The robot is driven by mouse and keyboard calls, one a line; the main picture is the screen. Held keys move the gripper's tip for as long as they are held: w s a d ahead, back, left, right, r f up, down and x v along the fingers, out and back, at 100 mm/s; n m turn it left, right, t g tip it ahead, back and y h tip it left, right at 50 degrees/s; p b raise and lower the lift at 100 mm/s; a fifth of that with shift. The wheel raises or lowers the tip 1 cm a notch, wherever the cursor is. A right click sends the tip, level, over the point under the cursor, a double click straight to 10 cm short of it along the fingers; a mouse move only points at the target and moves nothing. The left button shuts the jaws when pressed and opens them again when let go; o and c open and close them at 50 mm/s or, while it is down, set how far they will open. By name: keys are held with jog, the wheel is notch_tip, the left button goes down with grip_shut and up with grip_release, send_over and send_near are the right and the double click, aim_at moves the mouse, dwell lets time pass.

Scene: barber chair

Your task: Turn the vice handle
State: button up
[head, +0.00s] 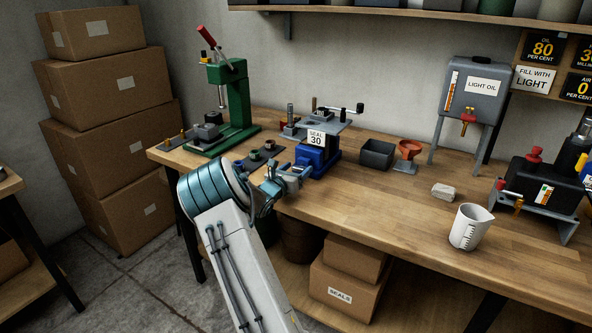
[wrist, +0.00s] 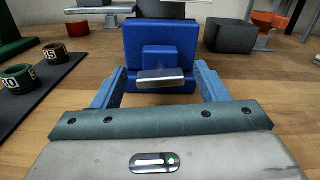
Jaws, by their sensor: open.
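The blue vice (head: 320,164) stands on the workbench, with a grey fixture and a "SEAL 30" label above it. In the wrist view its blue body (wrist: 160,45) is straight ahead. A short silver bar, apparently the vice handle (wrist: 161,77), lies level across the vice's front. My gripper (head: 298,173) is at the bench's front side, facing the vice. In the wrist view my gripper (wrist: 160,72) is open, with one blue finger left and one right of the bar. Gaps show between the bar and both fingers. In the head view my gripper hides the handle.
Left of the vice lies a dark mat with seal rings (wrist: 17,75), near a green press (head: 228,95). Right of it are a dark bin (head: 377,154) and a red funnel stand (head: 408,152). A white jug (head: 470,228) stands farther right. The bench front between is clear.

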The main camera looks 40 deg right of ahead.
jog(key=c, duration=1)
jog(key=shift+f+m+b, duration=0.15)
jog(key=shift+m+b, duration=0.15)
jog(key=shift+b, duration=0.75)
jog(key=shift+m+b, duration=0.35)
jog(key=shift+m, duration=0.15)
jog(key=o, duration=1)
